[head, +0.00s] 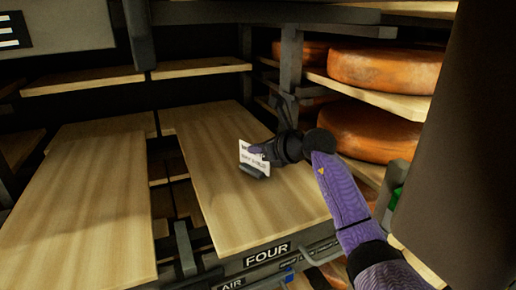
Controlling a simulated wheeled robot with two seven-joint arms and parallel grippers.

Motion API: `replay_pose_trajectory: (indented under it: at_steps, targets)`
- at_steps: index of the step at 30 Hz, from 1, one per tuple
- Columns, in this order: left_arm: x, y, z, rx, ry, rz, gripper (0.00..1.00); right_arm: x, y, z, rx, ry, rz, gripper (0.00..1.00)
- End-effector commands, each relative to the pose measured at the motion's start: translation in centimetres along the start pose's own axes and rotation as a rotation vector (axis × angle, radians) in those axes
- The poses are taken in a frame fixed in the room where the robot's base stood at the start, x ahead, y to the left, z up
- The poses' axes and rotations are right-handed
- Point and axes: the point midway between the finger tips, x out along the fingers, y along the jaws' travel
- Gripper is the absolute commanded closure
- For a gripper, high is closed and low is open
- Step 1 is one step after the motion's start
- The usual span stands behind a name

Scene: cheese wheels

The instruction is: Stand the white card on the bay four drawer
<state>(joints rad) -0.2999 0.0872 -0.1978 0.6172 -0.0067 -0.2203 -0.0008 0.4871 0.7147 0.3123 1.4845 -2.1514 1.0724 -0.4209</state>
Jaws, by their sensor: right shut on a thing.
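The white card (252,157) is near the middle of the head view, upright and slightly tilted, with dark print on its face. Its lower edge is at a small dark base (253,170) over the wooden top of the bay four drawer (230,205). I cannot tell whether it touches the wood. My right gripper (268,150), on a purple arm from the lower right, is shut on the card from its right side. The drawer's front bears a FOUR label (266,254). My left gripper is not in view.
Another wooden board (85,215) lies to the left, across a dark gap. Orange cheese wheels (385,70) sit on shelves at the right. A dark post (291,60) stands behind the drawer. The drawer top around the card is bare.

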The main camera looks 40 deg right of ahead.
Motion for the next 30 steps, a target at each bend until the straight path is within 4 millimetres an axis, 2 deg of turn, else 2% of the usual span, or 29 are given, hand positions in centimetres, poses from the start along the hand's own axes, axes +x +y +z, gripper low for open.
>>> replay_pose_trajectory:
  at_steps: [14, 21, 30]
  targets:
    - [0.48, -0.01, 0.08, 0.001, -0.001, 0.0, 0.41, 0.22, -0.01, -0.55, 0.0, 0.0, -0.001, 1.0]
    - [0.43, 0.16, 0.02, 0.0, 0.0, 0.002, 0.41, 0.21, 0.0, -0.51, 0.0, 0.0, 0.0, 0.54]
    - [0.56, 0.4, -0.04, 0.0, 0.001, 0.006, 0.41, -0.31, -0.06, -0.63, 0.0, 0.0, -0.002, 0.54]
